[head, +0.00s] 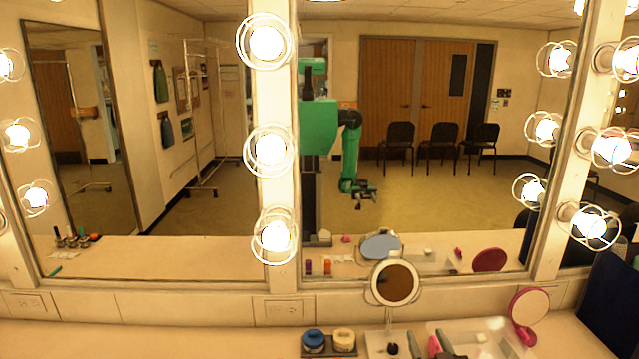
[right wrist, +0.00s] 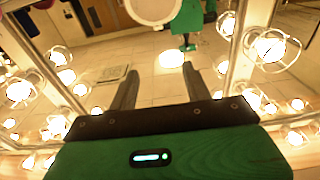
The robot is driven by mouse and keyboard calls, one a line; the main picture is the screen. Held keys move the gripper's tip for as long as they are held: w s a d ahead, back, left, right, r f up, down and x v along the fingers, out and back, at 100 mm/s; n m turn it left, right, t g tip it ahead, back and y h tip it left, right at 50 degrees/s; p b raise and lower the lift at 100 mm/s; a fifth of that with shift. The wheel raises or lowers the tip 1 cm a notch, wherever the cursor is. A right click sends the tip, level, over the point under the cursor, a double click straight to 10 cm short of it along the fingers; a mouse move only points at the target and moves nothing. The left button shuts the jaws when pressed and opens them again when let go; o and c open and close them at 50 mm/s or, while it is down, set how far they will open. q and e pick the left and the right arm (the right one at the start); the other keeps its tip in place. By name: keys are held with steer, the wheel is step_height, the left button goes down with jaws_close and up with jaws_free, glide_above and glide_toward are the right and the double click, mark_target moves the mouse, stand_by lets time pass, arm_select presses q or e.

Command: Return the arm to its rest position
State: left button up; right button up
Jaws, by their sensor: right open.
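My right gripper (head: 446,342) shows at the bottom edge of the head view, low over the counter, with only its finger ends in the picture. In the right wrist view its two dark fingers (right wrist: 161,85) stand wide apart with nothing between them. My left gripper is in neither view. The large wall mirror shows a reflection of my green body and one arm, with that arm's gripper hanging down.
A round standing mirror (head: 396,283) stands left of the gripper. A clear tray (head: 500,345) with small items lies around it, and a pink hand mirror (head: 529,308) is to the right. Blue-lidded (head: 313,339) and cream-lidded (head: 344,338) jars stand left. The counter's left part (head: 150,340) is clear.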

steer(key=s+f+n+g, duration=0.1)
steer(key=s+f+g, duration=0.5)
steer(key=s, duration=0.4)
steer(key=s+f+g, duration=0.4)
steer(key=s+f, duration=0.5)
steer(key=s, duration=0.1)
steer(key=s+f+g, duration=0.2)
steer(key=s+g, duration=0.3)
steer(key=s, duration=0.8)
step_height(320, 180, down, 30)
steer(key=g, duration=0.1)
steer(key=s+d+f, duration=0.1)
steer(key=s+f, duration=0.9)
steer(key=s+d+f+g+h, duration=0.1)
steer(key=s+d+f, duration=0.1)
steer(key=s+f, duration=0.8)
steer(key=shift+d+f+n+g, duration=0.25)
steer(key=shift+n+g, duration=0.05)
steer(key=shift+n, duration=0.1)
